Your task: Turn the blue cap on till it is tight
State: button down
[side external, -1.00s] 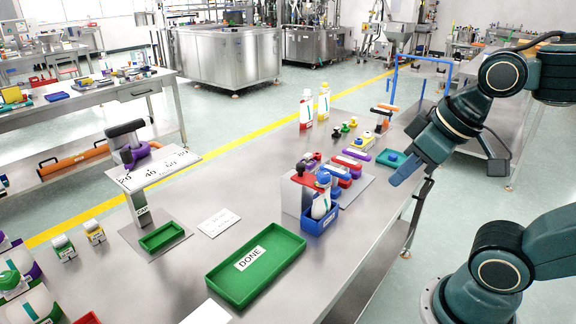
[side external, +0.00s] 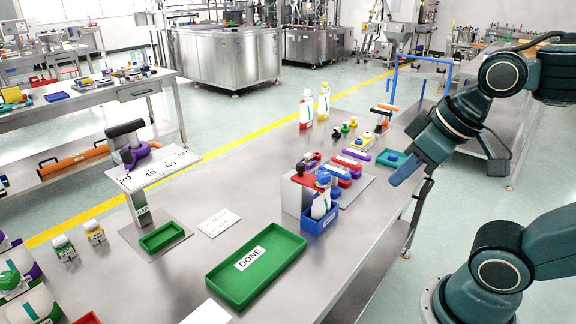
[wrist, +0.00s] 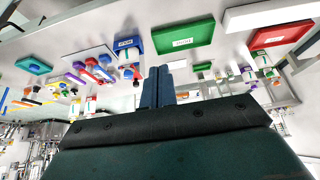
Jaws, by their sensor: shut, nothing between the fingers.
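A blue cap (side external: 323,179) sits on top of a white bottle (side external: 320,207) standing in a blue bin (side external: 320,222). Whether the cap is tight cannot be seen. A second blue piece (side external: 391,156) lies in a small teal tray (side external: 383,160) further back. My gripper (side external: 396,180) hangs to the right of the blue bin, above the table's right edge, apart from the bottle and the cap. In the wrist view its two blue fingers (wrist: 158,85) are together with nothing between them. The blue bin also shows there (wrist: 128,46).
A green DONE tray (side external: 285,255) lies at the front. A stand with a numbered plate (side external: 165,172) and purple pointer is at the left. Red, purple and yellow items and two tall bottles (side external: 306,110) stand behind the bin. The table between stand and bin is mostly clear.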

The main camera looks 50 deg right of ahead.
jog(key=c, duration=1.6)
grip_release()
jog(key=o, duration=0.6)
jog(key=shift+w+d+r, duration=0.15)
jog(key=shift+w+r, duration=0.1)
jog(key=shift+w, duration=0.15)
jog(key=shift+c, duration=0.2)
jog(key=n+g, duration=0.6)
jog(key=n, duration=0.5)
send_over(324, 174)
notch_tip(324, 174, down, 3)
jog(key=shift+r, duration=0.1)
notch_tip(324, 174, down, 14)
jog(key=shift+r, duration=0.1)
